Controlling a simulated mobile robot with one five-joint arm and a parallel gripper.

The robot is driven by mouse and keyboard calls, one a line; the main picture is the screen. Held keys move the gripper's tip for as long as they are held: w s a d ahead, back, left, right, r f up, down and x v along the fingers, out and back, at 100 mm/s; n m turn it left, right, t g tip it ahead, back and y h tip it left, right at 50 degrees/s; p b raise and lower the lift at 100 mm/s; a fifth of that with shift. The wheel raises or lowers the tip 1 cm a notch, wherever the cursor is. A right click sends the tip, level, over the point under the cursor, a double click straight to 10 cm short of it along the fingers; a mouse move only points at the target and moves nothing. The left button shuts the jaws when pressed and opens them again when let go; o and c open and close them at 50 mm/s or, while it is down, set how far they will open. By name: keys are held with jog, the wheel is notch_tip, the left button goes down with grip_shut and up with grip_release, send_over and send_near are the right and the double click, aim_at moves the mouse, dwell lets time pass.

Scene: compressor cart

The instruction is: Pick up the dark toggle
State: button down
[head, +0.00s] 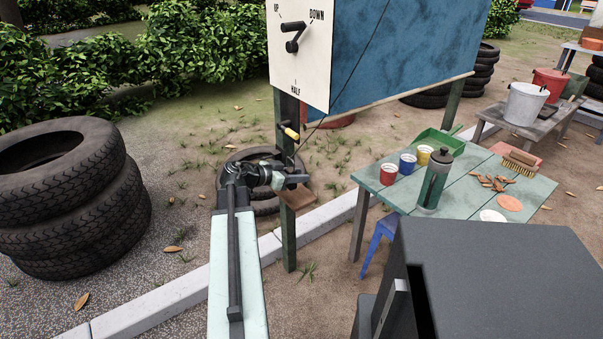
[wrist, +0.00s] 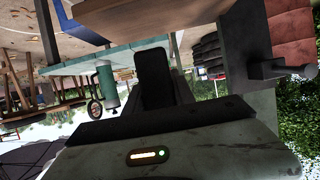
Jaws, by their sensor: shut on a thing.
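My gripper (head: 290,180) is shut at the wooden post, just above a small brown ledge (head: 298,198). A small dark piece, which I take for the dark toggle, is at its jaws; it blends with the dark fingers, so its outline and the exact grip are hard to make out. In the wrist view a dark upright block (wrist: 153,78) stands in front of the wrist housing; I cannot tell whether it is a finger or the toggle. The ledge's brown underside (wrist: 140,15) spans the top there.
A white dial panel (head: 298,70) with a black lever (head: 293,38) and a blue board (head: 410,50) stand above. The green table (head: 465,190) at right holds cups, a flask and a brush. Stacked tyres (head: 75,205) stand left; one tyre lies behind the post.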

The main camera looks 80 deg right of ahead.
jog(key=w+a, duration=1.1)
jog(key=w, duration=0.1)
jog(key=shift+a+f, duration=0.1)
